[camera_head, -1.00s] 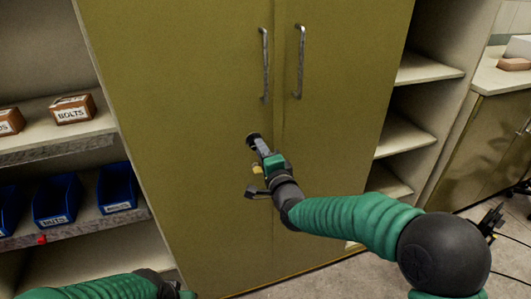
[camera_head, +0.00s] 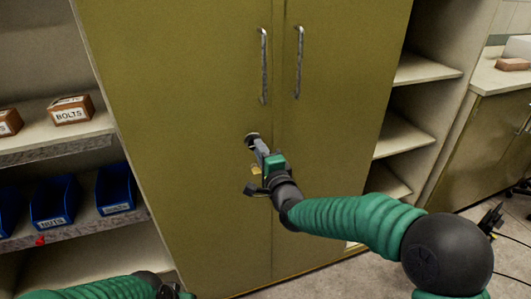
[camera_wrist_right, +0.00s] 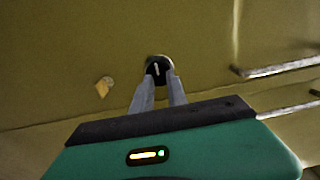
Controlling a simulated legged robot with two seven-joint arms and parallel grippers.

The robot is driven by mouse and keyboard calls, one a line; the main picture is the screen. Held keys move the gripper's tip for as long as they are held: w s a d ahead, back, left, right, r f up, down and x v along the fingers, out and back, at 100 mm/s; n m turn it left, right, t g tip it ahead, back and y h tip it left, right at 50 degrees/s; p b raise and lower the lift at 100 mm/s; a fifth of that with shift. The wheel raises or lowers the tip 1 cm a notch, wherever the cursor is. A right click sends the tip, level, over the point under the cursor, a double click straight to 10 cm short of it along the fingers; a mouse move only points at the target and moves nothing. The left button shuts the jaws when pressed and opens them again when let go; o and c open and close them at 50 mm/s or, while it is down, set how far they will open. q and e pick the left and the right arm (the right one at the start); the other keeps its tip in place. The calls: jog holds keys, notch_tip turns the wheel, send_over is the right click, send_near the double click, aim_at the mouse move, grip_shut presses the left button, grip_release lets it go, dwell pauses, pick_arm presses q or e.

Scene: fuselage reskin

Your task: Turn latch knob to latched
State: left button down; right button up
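The latch knob (camera_head: 252,139) is a small dark round knob on the left door of the olive cabinet (camera_head: 185,110). It shows in the right wrist view (camera_wrist_right: 158,68) with a pale rim and a light pointer mark, close to upright in that picture. My right gripper (camera_head: 259,147) is at the knob. In the right wrist view its two grey fingers (camera_wrist_right: 160,82) reach to the knob's near edge, one at each side, with a gap between them. I cannot tell whether they touch it. My left gripper (camera_head: 178,293) is at the bottom edge, mostly cut off.
A small yellow tag (camera_wrist_right: 104,87) is on the door beside the knob. Two vertical metal handles (camera_head: 264,65) (camera_head: 298,62) are above. Shelves with blue bins (camera_head: 52,203) and a bolts box (camera_head: 71,110) stand left; open shelves (camera_head: 405,137) stand right.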

jog(key=o, duration=0.3)
jog(key=shift+s+r, duration=0.1)
jog(key=shift+r, duration=0.4)
pick_arm(q)
jog(key=shift+w+a+f+b, duration=0.3)
jog(key=shift+w+f+b, duration=0.15)
jog(key=shift+f, duration=0.2)
jog(key=shift+w+a+f+b, duration=0.3)
jog(key=shift+w+f+b, duration=0.1)
jog(key=shift+f, duration=0.2)
pick_arm(e)
jog(key=v, duration=1.1)
jog(key=f+v, duration=0.1)
jog(key=v, duration=0.4)
jog(key=shift+s, duration=0.3)
pick_arm(q)
jog(key=shift+d, duration=0.15)
pick_arm(e)
jog(key=shift+d, duration=0.15)
